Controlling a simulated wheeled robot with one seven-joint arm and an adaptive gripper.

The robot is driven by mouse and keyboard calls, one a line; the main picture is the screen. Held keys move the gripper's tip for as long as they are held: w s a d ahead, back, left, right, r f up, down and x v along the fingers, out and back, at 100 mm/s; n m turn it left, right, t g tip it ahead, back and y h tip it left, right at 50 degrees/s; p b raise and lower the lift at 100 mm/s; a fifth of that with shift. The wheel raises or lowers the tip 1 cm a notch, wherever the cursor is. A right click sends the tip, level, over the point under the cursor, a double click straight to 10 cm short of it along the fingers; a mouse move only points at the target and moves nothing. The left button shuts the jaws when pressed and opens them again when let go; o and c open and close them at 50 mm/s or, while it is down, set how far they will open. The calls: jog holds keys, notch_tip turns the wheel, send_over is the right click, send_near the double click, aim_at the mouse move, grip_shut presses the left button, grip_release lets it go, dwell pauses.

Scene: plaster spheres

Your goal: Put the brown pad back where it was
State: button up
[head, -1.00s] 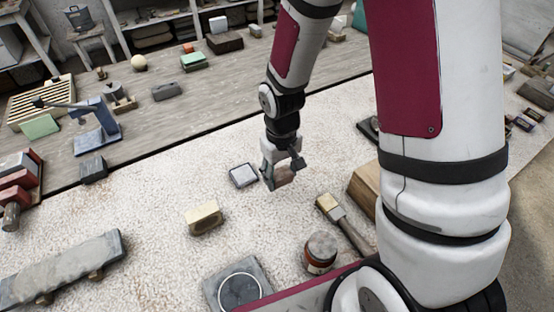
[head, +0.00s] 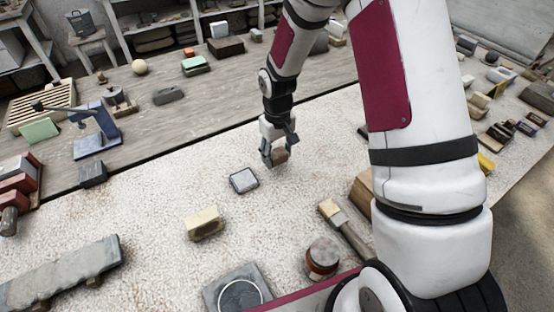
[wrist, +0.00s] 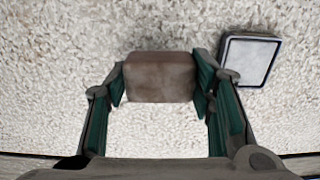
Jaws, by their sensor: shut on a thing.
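The brown pad (wrist: 160,78) is a small brown block between my two fingers in the wrist view. It also shows at my fingertips in the head view (head: 280,156). My gripper (head: 274,160) is shut on it, one finger on each side, over the pale speckled surface. In the wrist view my gripper (wrist: 158,82) covers none of the pad's top. I cannot tell for sure whether the pad touches the surface. A small grey-white square tile with a dark rim (head: 243,180) lies just beside; it shows right of the pad in the wrist view (wrist: 249,60).
A cream block (head: 204,224), a brush (head: 344,226) and a brown jar (head: 322,257) stand nearer on the pale surface. A wooden block (head: 363,190) is to the right. A dark block (head: 93,174) sits at the left.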

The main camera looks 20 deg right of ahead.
aim_at(277, 160)
jog(key=shift+w+f, duration=0.2)
jog(key=shift+w, duration=0.15)
jog(key=shift+f+p, duration=0.3)
jog(key=shift+f, duration=1.3)
jog(key=shift+f, duration=0.2)
jog(key=o, duration=1.2)
jog(key=shift+r, duration=0.15)
